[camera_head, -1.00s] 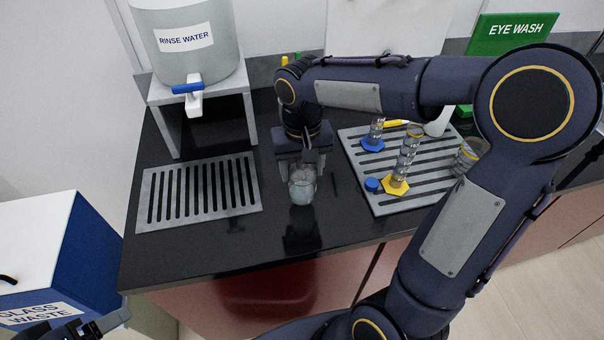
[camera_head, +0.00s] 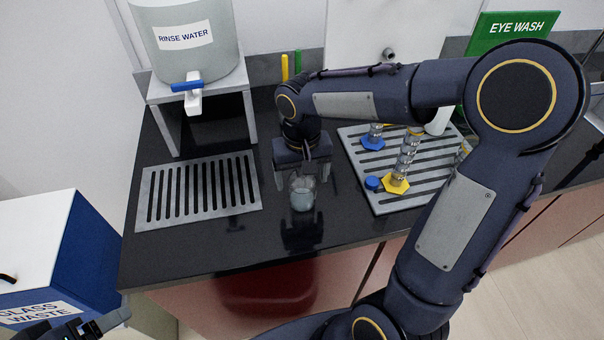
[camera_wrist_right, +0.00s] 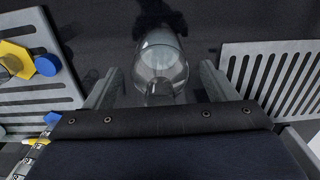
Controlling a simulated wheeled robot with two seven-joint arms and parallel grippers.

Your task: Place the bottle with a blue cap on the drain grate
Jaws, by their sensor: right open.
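A clear glass vessel (camera_head: 302,193) with a rounded body stands upright on the black counter. It also shows in the right wrist view (camera_wrist_right: 160,62), and I see no cap on it. My right gripper (camera_head: 303,178) is open, with a finger on each side of the vessel; I cannot tell whether they touch it. A blue cap (camera_head: 373,183) sits on the right slotted tray, apart from the vessel. The drain grate (camera_head: 155,215) lies left of the gripper and is bare. Part of my left gripper (camera_head: 80,329) shows at the bottom left; its jaws are unclear.
The right slotted tray (camera_head: 400,205) holds a cylinder with a yellow base (camera_head: 397,182) and one with a blue base (camera_head: 372,142). A rinse water tank (camera_head: 190,50) stands on a grey stand behind the grate. The counter between grate and vessel is clear.

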